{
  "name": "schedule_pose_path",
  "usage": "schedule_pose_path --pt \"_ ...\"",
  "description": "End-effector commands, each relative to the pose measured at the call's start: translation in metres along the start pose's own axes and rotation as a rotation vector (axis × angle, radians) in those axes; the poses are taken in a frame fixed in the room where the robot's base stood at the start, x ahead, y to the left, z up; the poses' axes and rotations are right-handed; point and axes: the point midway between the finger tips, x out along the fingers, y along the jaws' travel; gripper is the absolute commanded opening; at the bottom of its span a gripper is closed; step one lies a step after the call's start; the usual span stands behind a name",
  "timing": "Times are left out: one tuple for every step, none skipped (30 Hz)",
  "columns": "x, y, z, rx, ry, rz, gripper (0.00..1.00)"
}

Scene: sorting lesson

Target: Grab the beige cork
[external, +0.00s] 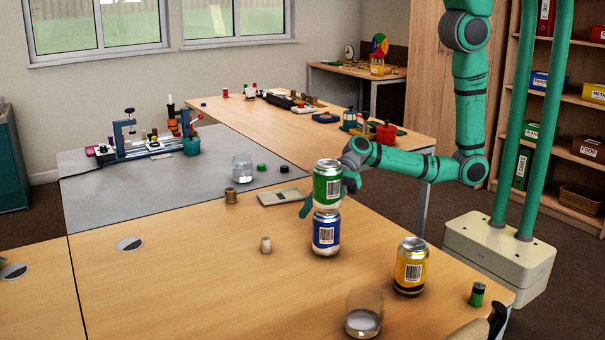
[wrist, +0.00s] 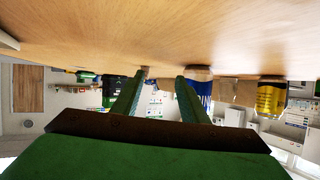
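The beige cork (external: 266,244) stands upright on the wooden table, left of the blue can (external: 326,236). A small brownish thing (wrist: 145,72) shows near the left finger's tip in the wrist view; it may be the cork. My gripper (external: 306,208) is behind the stacked cans in the external view, mostly hidden by them, with a green finger showing at their left. In the wrist view my gripper (wrist: 160,82) has its two green fingers apart with nothing visibly held. The cork is apart from the gripper, nearer the external camera.
A yellow can (external: 410,268), a glass (external: 363,314) and a small dark green cylinder (external: 477,295) stand to the right. The table left of the cork is clear.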

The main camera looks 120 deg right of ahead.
Motion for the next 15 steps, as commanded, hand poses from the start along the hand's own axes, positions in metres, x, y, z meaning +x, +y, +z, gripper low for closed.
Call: schedule_pose_path --pt "0.011 0.011 -0.009 -0.020 0.005 -0.023 0.40" --pt "0.017 0.016 -0.012 -0.032 0.004 -0.041 0.40" --pt "0.025 0.023 -0.017 -0.048 0.003 -0.062 0.40" --pt "0.030 0.027 -0.021 -0.061 0.004 -0.078 0.40" --pt "0.035 0.032 -0.025 -0.071 0.005 -0.093 0.40" --pt "0.040 0.037 -0.030 -0.087 0.005 -0.112 0.40" --pt "0.044 0.041 -0.033 -0.095 0.005 -0.124 0.40" --pt "0.047 0.044 -0.037 -0.105 0.006 -0.137 0.40" --pt "0.051 0.048 -0.041 -0.117 0.008 -0.151 0.40" --pt "0.053 0.050 -0.044 -0.123 0.008 -0.162 0.40" --pt "0.055 0.053 -0.046 -0.130 0.009 -0.169 0.40" --pt "0.057 0.055 -0.049 -0.138 0.010 -0.178 0.40" --pt "0.058 0.056 -0.050 -0.142 0.010 -0.184 0.40" --pt "0.059 0.057 -0.051 -0.145 0.010 -0.189 0.40" --pt "0.061 0.057 -0.052 -0.147 0.010 -0.193 0.40"
